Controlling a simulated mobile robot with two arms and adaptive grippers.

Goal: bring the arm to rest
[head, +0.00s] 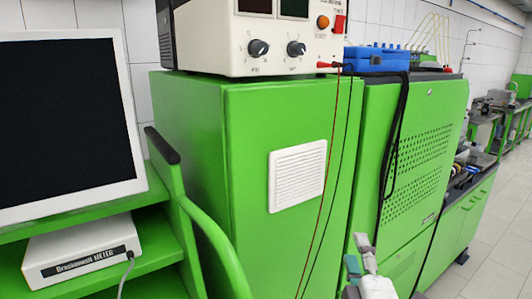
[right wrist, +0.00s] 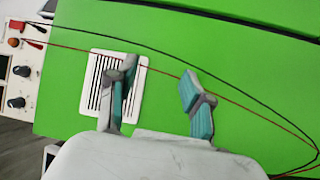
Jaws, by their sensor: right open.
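My right gripper (head: 358,256) shows at the bottom edge of the head view, in front of the green cabinets. In the right wrist view its two teal-padded fingers (right wrist: 160,75) are spread apart with nothing between them. Behind them is the green cabinet (right wrist: 240,50) with its white vent grille (right wrist: 93,82). A red cable and a black cable pass behind the fingers; I cannot tell how close they are. My left gripper is in neither view.
The green cabinet (head: 240,120) carries a white power supply (head: 270,40) with hanging leads. A blue box (head: 377,60) sits on the right cabinet (head: 425,110). A monitor (head: 65,120) and a meter box (head: 80,255) stand left. Open floor (head: 500,230) lies right.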

